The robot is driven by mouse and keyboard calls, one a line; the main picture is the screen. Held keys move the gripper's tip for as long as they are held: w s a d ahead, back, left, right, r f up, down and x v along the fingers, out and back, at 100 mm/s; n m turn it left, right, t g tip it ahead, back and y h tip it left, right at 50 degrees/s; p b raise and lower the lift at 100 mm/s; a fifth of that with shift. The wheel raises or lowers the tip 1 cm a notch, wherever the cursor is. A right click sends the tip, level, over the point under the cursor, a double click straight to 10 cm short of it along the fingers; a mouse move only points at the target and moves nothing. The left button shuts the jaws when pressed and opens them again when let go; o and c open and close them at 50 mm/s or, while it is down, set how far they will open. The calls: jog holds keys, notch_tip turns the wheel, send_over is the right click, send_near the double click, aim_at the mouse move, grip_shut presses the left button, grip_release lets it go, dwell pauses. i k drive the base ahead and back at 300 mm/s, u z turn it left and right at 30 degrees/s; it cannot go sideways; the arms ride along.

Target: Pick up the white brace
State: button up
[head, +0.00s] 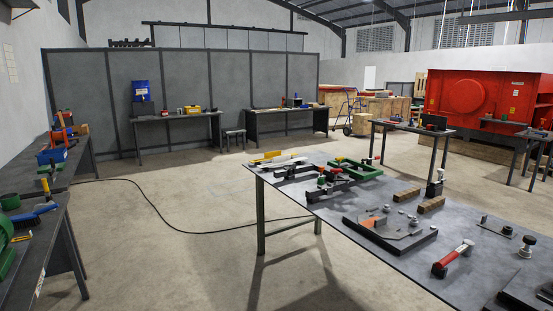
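A pale, whitish long piece (277,162) lies flat at the far left end of the grey metal table (330,222), beside a yellow piece (267,156). It may be the white brace, but it is too small to tell for sure. My gripper is not in view.
The table also holds dark clamps (323,184), a green frame (358,170), wooden blocks (431,205), a dark plate with fittings (390,232) and a red-handled tool (453,258). A workbench (62,175) stands at left. A cable (180,231) crosses the open floor between.

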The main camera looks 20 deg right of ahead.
aim_at(278, 160)
jog(key=u, duration=0.25)
jog(key=i, duration=3.55)
